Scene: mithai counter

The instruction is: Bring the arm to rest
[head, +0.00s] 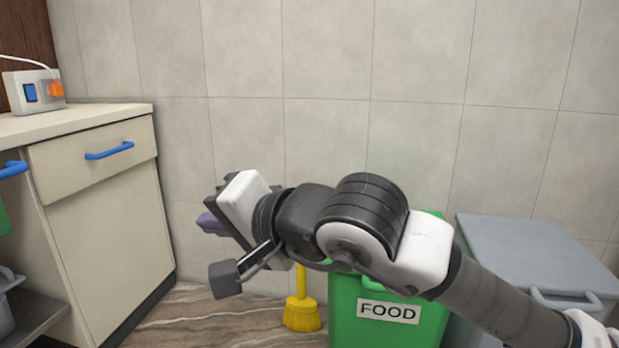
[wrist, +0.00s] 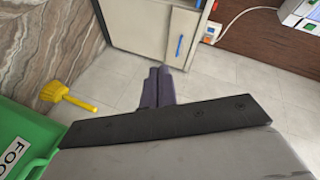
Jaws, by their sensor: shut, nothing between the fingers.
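My arm reaches in from the lower right of the head view, with its wrist bent and my gripper (head: 208,222) pointing left. In the wrist view the two purple fingers of my gripper (wrist: 158,88) lie side by side, shut and empty. They are in free air in front of the tiled wall, apart from the counter. Part of the fingers is hidden behind the wrist in the head view.
A green bin (head: 345,318) labelled FOOD and a grey lidded bin (head: 515,245) stand below and behind my arm. A yellow broom (head: 302,312) stands beside the green bin. A cream cabinet (head: 105,235) with blue handles is at the left, with a switch box (head: 33,92) on its counter.

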